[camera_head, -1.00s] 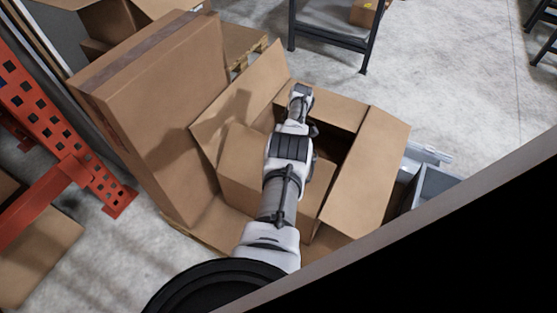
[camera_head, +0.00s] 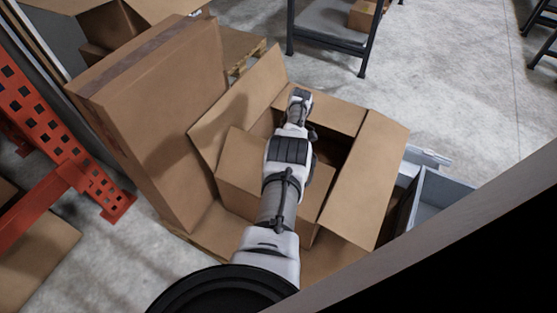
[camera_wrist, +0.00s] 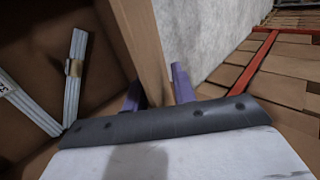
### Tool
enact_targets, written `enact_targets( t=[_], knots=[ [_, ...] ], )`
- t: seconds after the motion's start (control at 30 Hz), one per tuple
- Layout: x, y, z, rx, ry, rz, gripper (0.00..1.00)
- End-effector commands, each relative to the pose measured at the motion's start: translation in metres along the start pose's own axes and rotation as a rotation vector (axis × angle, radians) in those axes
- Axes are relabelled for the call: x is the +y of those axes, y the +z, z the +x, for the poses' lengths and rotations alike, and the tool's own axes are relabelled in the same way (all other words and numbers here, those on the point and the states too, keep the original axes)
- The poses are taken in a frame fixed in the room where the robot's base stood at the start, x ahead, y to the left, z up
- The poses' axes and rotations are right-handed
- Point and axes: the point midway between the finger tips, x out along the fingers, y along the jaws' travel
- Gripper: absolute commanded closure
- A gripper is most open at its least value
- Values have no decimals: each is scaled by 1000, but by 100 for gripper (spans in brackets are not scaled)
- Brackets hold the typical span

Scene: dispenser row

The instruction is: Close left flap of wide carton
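The wide carton (camera_head: 345,119) is open in the middle of the head view. Its left flap (camera_head: 240,105) stands up and leans outward. Its right flap (camera_head: 368,180) is spread outward. My gripper (camera_head: 300,97) is at the carton's far side, near the far end of the left flap; its fingers are too small to read there. In the wrist view my gripper (camera_wrist: 157,85) has two purple fingers spread apart. A brown cardboard strip (camera_wrist: 143,45) runs between them; I cannot tell which carton part it is or whether the fingers touch it. My arm hides part of the opening.
A tall closed carton (camera_head: 160,115) stands close on the left. An orange rack (camera_head: 65,150) is farther left. Grey bins (camera_head: 440,190) sit at the right. Open floor (camera_head: 450,85) lies behind. White strips (camera_wrist: 75,75) show in the wrist view.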

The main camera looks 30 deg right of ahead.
Motion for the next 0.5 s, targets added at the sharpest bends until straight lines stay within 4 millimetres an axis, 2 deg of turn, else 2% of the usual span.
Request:
enact_targets(
  t=[0.27, 0.5],
  knots=[
    [-14, 0, -15, 0, 0, 0, 74],
    [-37, 0, -39, 0, 0, 0, 74]
  ],
)
